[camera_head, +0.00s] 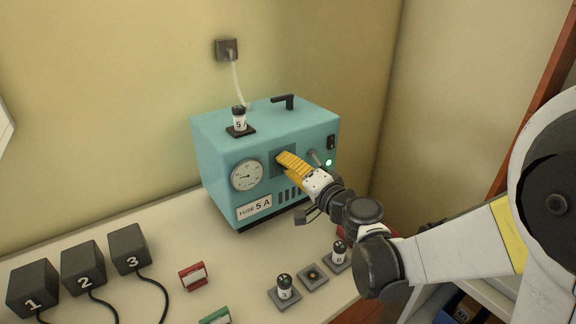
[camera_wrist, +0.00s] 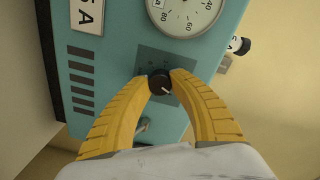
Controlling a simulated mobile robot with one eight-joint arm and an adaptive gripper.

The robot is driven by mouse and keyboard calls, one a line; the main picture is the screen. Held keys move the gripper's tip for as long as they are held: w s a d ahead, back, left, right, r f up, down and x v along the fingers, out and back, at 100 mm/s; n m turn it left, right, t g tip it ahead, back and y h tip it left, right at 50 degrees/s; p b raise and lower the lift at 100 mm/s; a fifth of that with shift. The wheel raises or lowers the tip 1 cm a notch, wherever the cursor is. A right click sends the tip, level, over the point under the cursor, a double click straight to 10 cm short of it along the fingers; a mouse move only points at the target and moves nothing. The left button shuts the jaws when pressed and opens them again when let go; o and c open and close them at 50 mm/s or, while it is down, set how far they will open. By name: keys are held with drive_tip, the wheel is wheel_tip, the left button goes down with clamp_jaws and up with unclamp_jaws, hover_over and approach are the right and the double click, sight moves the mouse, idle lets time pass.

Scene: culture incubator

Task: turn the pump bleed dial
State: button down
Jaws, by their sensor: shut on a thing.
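The pump is a teal box (camera_head: 222,178) on the bench, with a round gauge (camera_head: 247,175) on its front face. The bleed dial (camera_wrist: 160,83) is a small black knob with a white pointer mark on a grey plate (camera_wrist: 150,62), seen in the wrist view. My gripper (camera_wrist: 160,76) has its two yellow fingers on either side of the dial, shut on it. In the head view my gripper (camera_head: 281,157) reaches the front face from the right and hides the dial.
A fuse label (camera_head: 254,207), vent slots, a switch (camera_head: 331,142) and a green light (camera_head: 328,162) are on the pump front. A numbered fuse (camera_head: 239,120) stands on top. Numbered black boxes (camera_head: 84,268) and small fuse holders (camera_head: 285,291) stand on the bench (camera_head: 190,235).

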drive_tip(key=n+b, duration=0.1)
drive_tip(key=n, duration=1.2)
drive_tip(key=shift+s+f+t, duration=0.1)
drive_tip(key=shift+f+t, duration=0.05)
drive_tip(key=shift+t, duration=0.25)
drive_tip(key=shift+n, duration=0.4)
drive_tip(key=c, duration=1.1)
unclamp_jaws()
drive_tip(key=v, duration=1.2)
drive_tip(key=shift+a, duration=0.1)
